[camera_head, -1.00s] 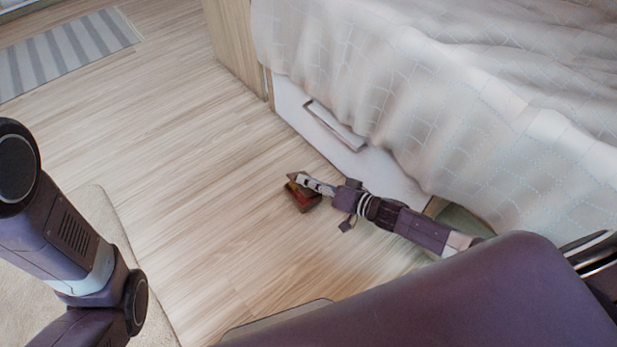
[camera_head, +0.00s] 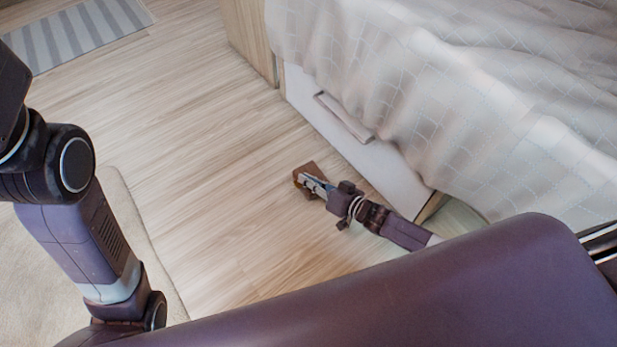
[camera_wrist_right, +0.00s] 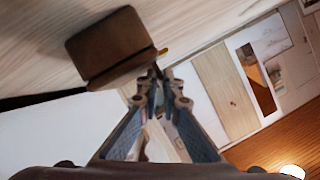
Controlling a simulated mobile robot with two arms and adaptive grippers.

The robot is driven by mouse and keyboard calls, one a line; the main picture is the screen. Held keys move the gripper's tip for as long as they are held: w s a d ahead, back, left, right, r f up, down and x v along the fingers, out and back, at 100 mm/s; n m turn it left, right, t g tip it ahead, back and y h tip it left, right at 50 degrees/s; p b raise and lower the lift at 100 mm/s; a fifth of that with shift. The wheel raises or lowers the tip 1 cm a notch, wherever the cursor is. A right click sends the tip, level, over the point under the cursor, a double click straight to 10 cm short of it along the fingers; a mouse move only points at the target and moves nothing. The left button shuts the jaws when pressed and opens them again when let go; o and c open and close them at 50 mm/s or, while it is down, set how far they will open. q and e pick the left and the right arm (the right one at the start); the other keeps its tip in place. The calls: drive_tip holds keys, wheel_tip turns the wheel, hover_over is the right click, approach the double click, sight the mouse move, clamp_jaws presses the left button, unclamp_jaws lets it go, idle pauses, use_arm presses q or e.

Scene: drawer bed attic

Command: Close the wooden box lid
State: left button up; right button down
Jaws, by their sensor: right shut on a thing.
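The small brown wooden box (camera_head: 312,167) lies on the floor in front of the bed drawer. Its brown top shows in the head view, and the red inside is out of sight. In the right wrist view the box (camera_wrist_right: 108,45) is a brown block at upper left with a small gold-coloured piece at its edge. My right gripper (camera_head: 304,182) reaches the box from the right and covers part of it. In the wrist view its fingertips (camera_wrist_right: 158,76) come together at the box's edge; which part they grip is unclear. My left gripper is out of view.
A white bed drawer (camera_head: 350,145) with a metal handle (camera_head: 343,116) stands just behind the box, with a pale blanket (camera_head: 470,90) hanging over it. The wooden floor (camera_head: 200,150) left of the box is clear. A striped rug (camera_head: 80,35) lies far left.

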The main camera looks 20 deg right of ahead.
drive_tip(key=shift+s+a+f, duration=0.1)
drive_tip(key=shift+f, duration=0.05)
drive_tip(key=c, duration=2.5)
unclamp_jaws()
drive_tip(key=shift+o, duration=0.2)
drive_tip(key=v, duration=1.2)
